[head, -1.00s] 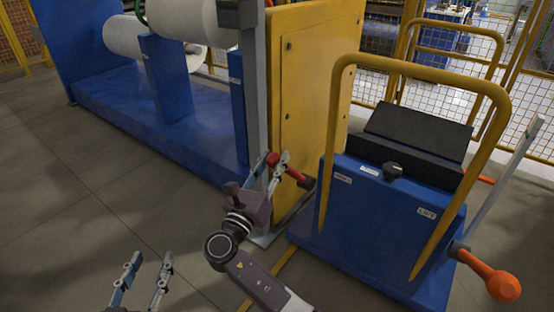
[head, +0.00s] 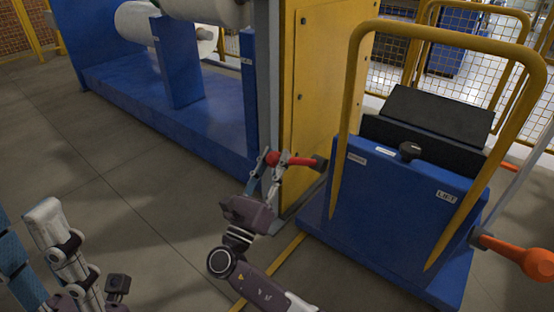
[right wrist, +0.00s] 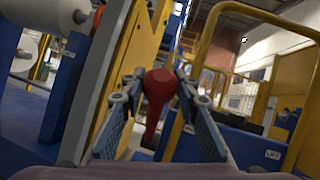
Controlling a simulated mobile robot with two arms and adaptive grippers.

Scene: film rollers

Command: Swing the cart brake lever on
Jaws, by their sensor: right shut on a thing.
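The blue cart (head: 395,205) with a yellow hoop handle stands right of centre in the head view. A red lever (head: 290,160) with a dark joint lies at its left side, pointing left. I take it for the brake lever. My right gripper (head: 268,168) is shut on its red end. In the right wrist view the red handle (right wrist: 157,92) lies between the two fingers of the right gripper (right wrist: 158,100). Part of my left gripper (head: 55,250) shows large at the lower left, cut off by the frame, empty as far as I see.
A yellow machine panel (head: 325,90) with a grey post (head: 268,80) stands just behind the lever. An orange-handled lever (head: 515,255) sticks out at the cart's right. A blue machine base (head: 190,105) with white rollers is at the back left. The floor at left is clear.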

